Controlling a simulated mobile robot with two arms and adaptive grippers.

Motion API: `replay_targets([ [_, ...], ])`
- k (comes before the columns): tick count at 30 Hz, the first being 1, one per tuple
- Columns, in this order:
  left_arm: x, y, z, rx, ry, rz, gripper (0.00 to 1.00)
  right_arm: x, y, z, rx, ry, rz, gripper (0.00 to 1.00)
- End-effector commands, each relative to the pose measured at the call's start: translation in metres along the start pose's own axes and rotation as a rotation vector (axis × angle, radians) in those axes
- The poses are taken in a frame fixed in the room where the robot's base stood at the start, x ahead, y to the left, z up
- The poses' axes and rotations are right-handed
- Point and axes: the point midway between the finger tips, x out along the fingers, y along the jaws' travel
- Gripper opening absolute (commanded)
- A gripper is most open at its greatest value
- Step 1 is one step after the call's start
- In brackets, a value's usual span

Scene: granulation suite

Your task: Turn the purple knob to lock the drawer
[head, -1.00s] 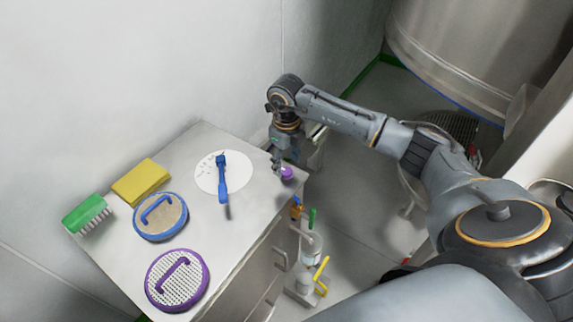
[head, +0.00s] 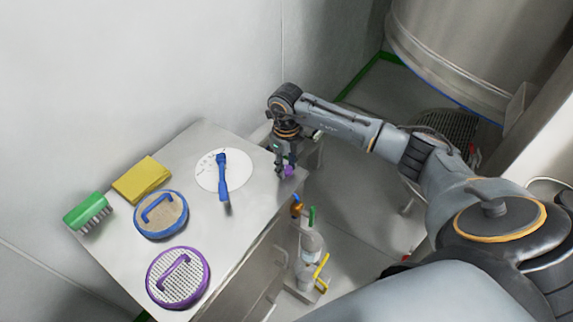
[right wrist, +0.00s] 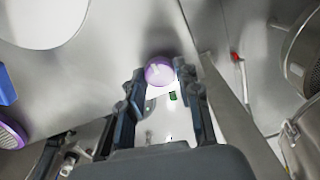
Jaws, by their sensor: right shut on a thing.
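The purple knob (head: 290,171) sits on the steel cabinet top (head: 130,245), near its right corner. In the right wrist view the knob (right wrist: 159,71) is between my fingertips and has a pale mark on its top. My right gripper (head: 285,165) reaches down from above and is shut on the knob; it also shows in the right wrist view (right wrist: 155,78). The drawer front (head: 240,282) is on the cabinet's right side, seen at a steep angle, so its lock state cannot be told. My left gripper is not in view.
On the top lie a blue-handled tool (head: 223,180) on a white disc (head: 208,170), a yellow sponge (head: 141,179), a green brush (head: 86,210), a blue-rimmed sieve (head: 160,222) and a purple-rimmed sieve (head: 178,258). Bottles (head: 311,246) stand beside the cabinet. A steel vessel (head: 470,50) is at upper right.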

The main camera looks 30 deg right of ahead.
Motion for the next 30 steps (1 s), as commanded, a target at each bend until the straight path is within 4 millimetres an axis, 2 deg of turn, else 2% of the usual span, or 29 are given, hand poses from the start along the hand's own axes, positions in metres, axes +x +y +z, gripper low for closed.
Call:
replay_targets([
  [11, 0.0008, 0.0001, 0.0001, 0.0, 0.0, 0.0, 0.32, -0.0004, -0.0004, 0.0003, 0.149, -0.001, 0.0, 0.02],
  [30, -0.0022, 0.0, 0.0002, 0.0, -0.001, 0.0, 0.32, -0.0016, -0.0006, 0.0003, 0.742, 0.0, 0.0, 0.02],
])
